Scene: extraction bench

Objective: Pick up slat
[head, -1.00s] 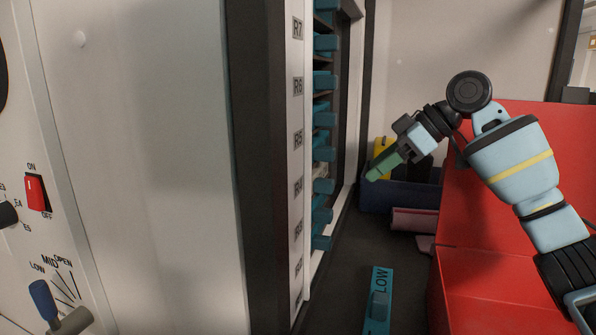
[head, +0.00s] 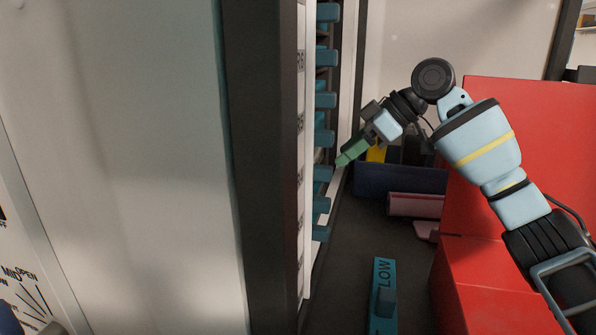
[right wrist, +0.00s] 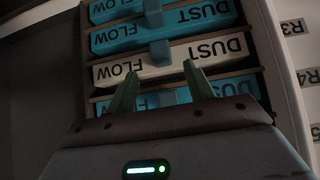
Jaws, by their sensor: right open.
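Several teal slats (right wrist: 205,20) with small teal handles sit stacked in the rack, marked DUST and FLOW. One pale slat (right wrist: 182,63) sits among them in the right wrist view. In the head view only the slat handles (head: 325,100) show along the rack edge. Another teal slat (head: 383,318) lies on the dark bench. My right gripper (head: 345,160) is open and empty at the rack front. In the right wrist view its green fingers (right wrist: 162,88) are spread either side of a teal handle (right wrist: 176,97); contact cannot be told. My left gripper is not in view.
The white cabinet (head: 150,150) and its dark edge fill the left. A blue bin (head: 400,180) with a yellow item stands behind my right gripper. A red box (head: 520,120) stands at right.

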